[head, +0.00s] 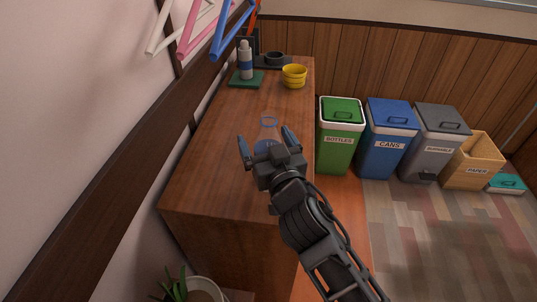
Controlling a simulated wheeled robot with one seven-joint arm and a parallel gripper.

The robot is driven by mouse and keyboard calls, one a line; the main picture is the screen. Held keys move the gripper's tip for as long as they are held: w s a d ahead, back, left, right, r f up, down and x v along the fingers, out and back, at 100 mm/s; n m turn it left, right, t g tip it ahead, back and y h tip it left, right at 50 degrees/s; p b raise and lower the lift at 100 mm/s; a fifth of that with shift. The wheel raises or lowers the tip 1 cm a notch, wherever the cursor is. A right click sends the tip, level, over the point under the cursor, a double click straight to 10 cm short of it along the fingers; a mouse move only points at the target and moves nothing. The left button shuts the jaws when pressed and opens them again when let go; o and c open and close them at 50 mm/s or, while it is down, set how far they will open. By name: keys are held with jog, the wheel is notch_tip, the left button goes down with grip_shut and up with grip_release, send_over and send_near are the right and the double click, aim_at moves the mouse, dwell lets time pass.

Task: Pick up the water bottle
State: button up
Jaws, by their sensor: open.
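A bottle (246,62) with a white body, a grey cap and a blue band stands upright on a dark green mat (258,80) at the far end of the wooden counter. My gripper (265,140) is open over the nearer part of the counter, well short of that bottle.
A yellow bowl (294,76) and a dark stand (274,60) are near the bottle. Coloured bars (186,30) hang at upper left. Bins, including a green one (341,140), line the right. The near counter (210,190) is clear.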

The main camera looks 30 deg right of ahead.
jog(key=c, duration=1)
jog(key=shift+c, duration=0.8)
jog(key=shift+r, duration=0.2)
